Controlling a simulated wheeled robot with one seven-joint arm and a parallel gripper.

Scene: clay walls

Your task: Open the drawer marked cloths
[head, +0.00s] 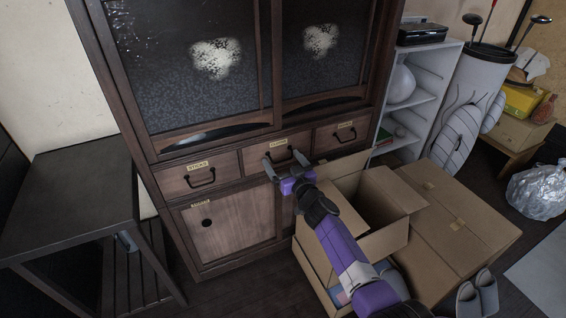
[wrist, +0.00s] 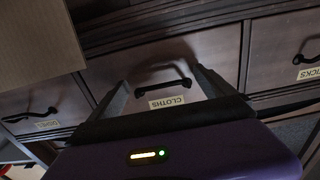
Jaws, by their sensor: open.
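The drawer marked cloths (head: 252,158) is the middle of three small drawers in the dark wooden cabinet, and it looks closed. Its label (wrist: 166,102) reads CLOTHS upside down in the wrist view. Its black bar handle (wrist: 163,88) shows there between my fingers. My gripper (head: 284,160) is open in front of this drawer, one finger to each side of the handle; it also shows in the wrist view (wrist: 158,80). I cannot tell whether the fingers touch the drawer front. In the head view my gripper hides part of the drawer and its handle.
The sticks drawer (head: 225,168) is on the left and another labelled drawer (head: 328,143) on the right, both closed. A labelled door (head: 235,235) is below. An open cardboard box (head: 385,238) stands close beside my arm at the right. A dark table (head: 75,195) stands at left.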

